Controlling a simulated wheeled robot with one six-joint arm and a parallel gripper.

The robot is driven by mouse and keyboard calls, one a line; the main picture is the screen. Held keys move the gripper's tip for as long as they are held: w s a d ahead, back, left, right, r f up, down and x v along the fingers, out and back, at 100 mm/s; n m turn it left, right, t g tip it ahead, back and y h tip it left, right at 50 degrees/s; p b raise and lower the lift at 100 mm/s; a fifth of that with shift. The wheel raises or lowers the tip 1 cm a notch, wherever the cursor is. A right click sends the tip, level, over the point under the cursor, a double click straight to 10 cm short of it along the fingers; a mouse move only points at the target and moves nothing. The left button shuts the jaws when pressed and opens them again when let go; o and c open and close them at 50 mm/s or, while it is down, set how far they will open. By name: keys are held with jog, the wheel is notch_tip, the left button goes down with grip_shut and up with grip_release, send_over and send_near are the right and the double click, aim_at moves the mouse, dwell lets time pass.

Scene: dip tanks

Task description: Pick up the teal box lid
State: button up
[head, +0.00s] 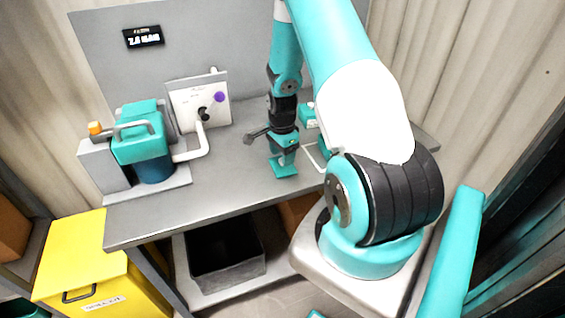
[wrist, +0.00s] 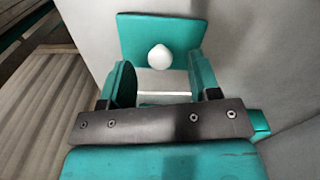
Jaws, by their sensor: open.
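The teal box lid (wrist: 135,32) shows in the wrist view as a flat teal plate with a round white knob (wrist: 159,57) on it. My gripper (wrist: 162,76) is open, with one finger to each side of the knob's line. The knob appears just beyond the fingertips, and no contact shows. In the head view my gripper (head: 283,165) points down over the grey bench, and I cannot clearly tell the lid from the teal gripper parts there.
The grey bench (head: 225,190) has clear room left of my gripper. A teal and blue pump-like unit (head: 140,150) and a white panel (head: 195,105) with a purple button stand left. A teal object (head: 308,115) is partly hidden behind my arm. A yellow bin (head: 85,265) stands below left.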

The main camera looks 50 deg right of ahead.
jog(key=shift+f, duration=1)
jog(key=c, duration=1)
jog(key=shift+r, duration=0.1)
